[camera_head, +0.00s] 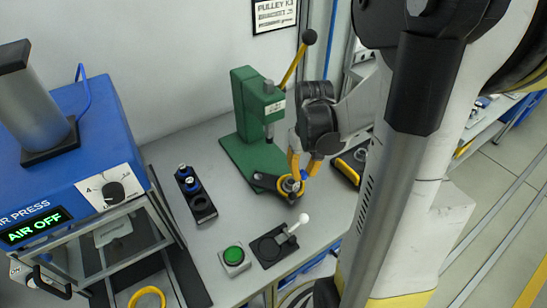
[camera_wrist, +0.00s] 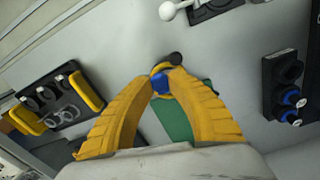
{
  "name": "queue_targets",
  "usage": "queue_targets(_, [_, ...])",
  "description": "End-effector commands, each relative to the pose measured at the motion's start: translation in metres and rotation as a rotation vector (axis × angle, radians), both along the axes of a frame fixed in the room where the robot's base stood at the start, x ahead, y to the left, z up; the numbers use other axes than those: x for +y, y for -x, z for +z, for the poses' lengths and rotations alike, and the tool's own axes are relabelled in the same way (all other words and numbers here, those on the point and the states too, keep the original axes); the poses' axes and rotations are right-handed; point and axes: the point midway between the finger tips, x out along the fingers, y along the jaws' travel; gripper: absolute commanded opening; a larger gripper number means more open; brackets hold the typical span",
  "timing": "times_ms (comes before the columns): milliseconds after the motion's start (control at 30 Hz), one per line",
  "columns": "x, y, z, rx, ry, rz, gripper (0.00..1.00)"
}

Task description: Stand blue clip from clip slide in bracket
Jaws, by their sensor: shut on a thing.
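My gripper (camera_head: 304,172) has yellow fingers and is shut on a small blue piece, which I take for the blue clip (camera_head: 305,175). The clip also shows between the fingertips in the wrist view (camera_wrist: 160,84). The fingertips are right over a dark bracket (camera_head: 264,180) with a yellow ring (camera_head: 290,185), at the front of the green press. The fingers hide part of the ring, so I cannot tell whether the clip touches the bracket. I cannot tell for sure which fixture is the clip slide.
The green press (camera_head: 247,105) has a raised yellow lever. A black holder (camera_head: 204,212) with blue-ringed parts, a green button (camera_head: 234,255) and a white-knobbed lever (camera_head: 302,219) stand nearby. The blue air press (camera_head: 75,150) reads AIR OFF. A black tray with yellow sides (camera_wrist: 62,108) lies beside the bracket.

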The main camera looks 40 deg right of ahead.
Motion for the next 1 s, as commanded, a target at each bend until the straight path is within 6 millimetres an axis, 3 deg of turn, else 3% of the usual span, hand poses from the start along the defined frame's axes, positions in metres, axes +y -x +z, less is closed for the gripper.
queue_targets(100, [-0.001, -0.028, -0.02, 0.0, 0.0, 0.002, 0.06])
queue_targets(300, [-0.002, -0.05, -0.031, 0.0, 0.0, 0.001, 0.06])
queue_targets(433, [-0.002, -0.052, -0.039, 0.0, 0.0, -0.001, 0.06])
queue_targets(667, [-0.003, -0.052, -0.072, 0.0, 0.0, -0.001, 0.06])
queue_targets(1000, [-0.002, -0.051, -0.075, 0.0, 0.0, -0.001, 0.06])
